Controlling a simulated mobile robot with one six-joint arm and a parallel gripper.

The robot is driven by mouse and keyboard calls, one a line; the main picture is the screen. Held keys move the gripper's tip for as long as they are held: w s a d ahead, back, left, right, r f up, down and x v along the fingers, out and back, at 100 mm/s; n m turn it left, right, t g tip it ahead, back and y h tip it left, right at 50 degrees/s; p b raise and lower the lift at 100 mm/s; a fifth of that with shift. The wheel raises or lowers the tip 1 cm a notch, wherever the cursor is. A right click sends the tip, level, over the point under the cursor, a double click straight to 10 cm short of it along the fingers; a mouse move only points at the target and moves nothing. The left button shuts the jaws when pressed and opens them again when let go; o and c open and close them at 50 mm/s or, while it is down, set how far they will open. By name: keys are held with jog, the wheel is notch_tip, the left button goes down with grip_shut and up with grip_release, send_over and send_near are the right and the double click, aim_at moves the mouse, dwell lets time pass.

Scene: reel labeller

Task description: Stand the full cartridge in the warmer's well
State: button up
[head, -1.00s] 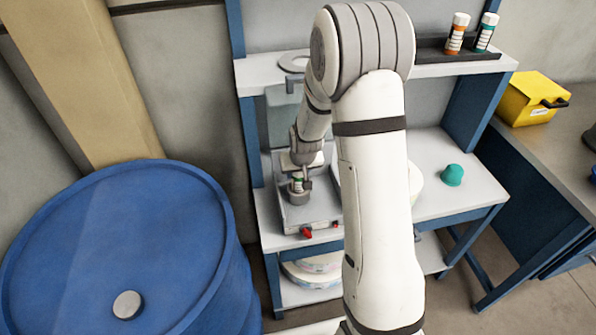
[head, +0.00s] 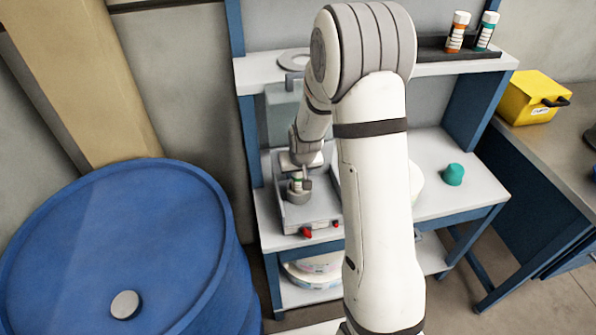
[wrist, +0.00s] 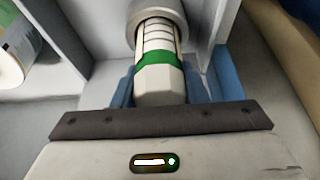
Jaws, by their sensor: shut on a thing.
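The cartridge (wrist: 157,60), pale with a green band, is between the blue fingers of my gripper (wrist: 160,84) in the wrist view. My gripper is shut on it. Its far end is inside the grey ring of the warmer's well (wrist: 157,14); how deep it sits is hidden. In the head view, my gripper (head: 299,181) is over the warmer (head: 318,218) on the bench. The cartridge (head: 296,183) shows small and looks roughly upright at the grey well (head: 298,196).
A white reel (head: 415,184) is partly behind my arm. A teal knob-like object (head: 453,175) stands on the bench at right. An orange-marked cartridge (head: 457,33) and a teal-marked one (head: 486,32) stand in a dark rack on the shelf. A blue drum (head: 110,250) is at left.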

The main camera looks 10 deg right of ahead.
jog(key=shift+f+b, duration=0.3)
jog(key=shift+f, duration=0.1)
jog(key=o, duration=0.8)
jog(key=shift+o, duration=0.2)
jog(key=p+v, duration=0.5)
jog(key=v, duration=0.6)
jog(key=shift+s, duration=0.1)
jog(key=s+r, duration=0.8)
jog(key=s, duration=0.4)
jog(key=s+r+g, duration=0.1)
jog(key=s+r, duration=0.7)
jog(key=s, duration=0.4)
jog(key=shift+s+d+r, duration=0.2)
jog(key=shift+s+r, duration=0.05)
jog(key=shift+r, duration=0.1)
